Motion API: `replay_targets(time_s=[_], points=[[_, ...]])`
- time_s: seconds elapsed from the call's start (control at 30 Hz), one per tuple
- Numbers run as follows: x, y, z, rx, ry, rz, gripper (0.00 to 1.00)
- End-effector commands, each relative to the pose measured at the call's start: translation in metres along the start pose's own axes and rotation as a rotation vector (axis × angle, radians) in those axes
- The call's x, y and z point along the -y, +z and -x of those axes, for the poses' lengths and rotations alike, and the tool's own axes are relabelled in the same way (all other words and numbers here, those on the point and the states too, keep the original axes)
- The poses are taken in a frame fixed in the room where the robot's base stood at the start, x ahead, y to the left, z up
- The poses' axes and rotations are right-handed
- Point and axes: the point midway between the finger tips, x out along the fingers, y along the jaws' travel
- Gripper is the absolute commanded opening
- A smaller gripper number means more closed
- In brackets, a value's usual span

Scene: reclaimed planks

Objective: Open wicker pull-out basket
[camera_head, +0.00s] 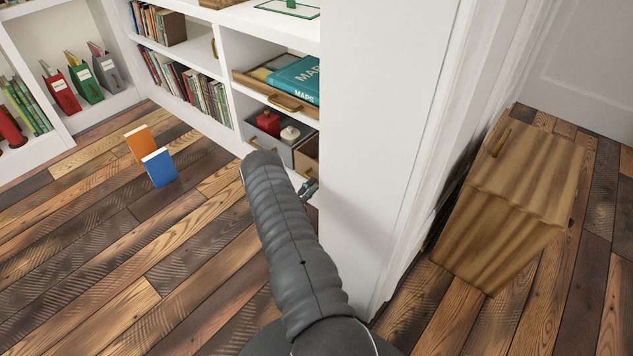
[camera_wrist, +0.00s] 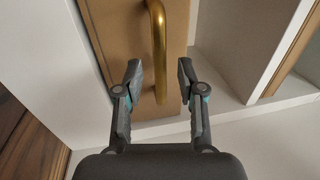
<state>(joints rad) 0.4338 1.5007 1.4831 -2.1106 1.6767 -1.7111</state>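A tan-brown front with a brass bar handle (camera_wrist: 158,45) fills the upper middle of the wrist view; I take this front (camera_wrist: 115,40) to be the basket's, though no weave is clear. In the head view, a brown pull-out (camera_head: 308,153) shows partly beside the white panel and may be the same one. My gripper (camera_wrist: 160,84) is open, its two fingers on either side of the handle's lower end in the picture. The handle looks untouched; how deep the fingers reach is unclear. In the head view, my gripper (camera_head: 309,188) is small and mostly behind my arm.
A grey drawer (camera_head: 285,153) with red and white items is beside the brown pull-out. A wooden tray (camera_head: 255,82) with books is above. A white panel (camera_head: 375,120) stands close right. A wooden box (camera_head: 495,215) is beyond it. Orange (camera_head: 139,143) and blue (camera_head: 160,168) books stand on the floor.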

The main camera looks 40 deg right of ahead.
Motion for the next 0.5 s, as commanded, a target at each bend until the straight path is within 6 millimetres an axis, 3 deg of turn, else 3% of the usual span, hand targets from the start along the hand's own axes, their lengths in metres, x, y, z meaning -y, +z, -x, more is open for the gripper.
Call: replay_targets(time_s=[0.2, 0.5], points=[[0.0, 0.0, -0.023, -0.002, 0.001, -0.001, 0.39], [0.0, 0.0, -0.029, 0.0, 0.0, 0.0, 0.39]])
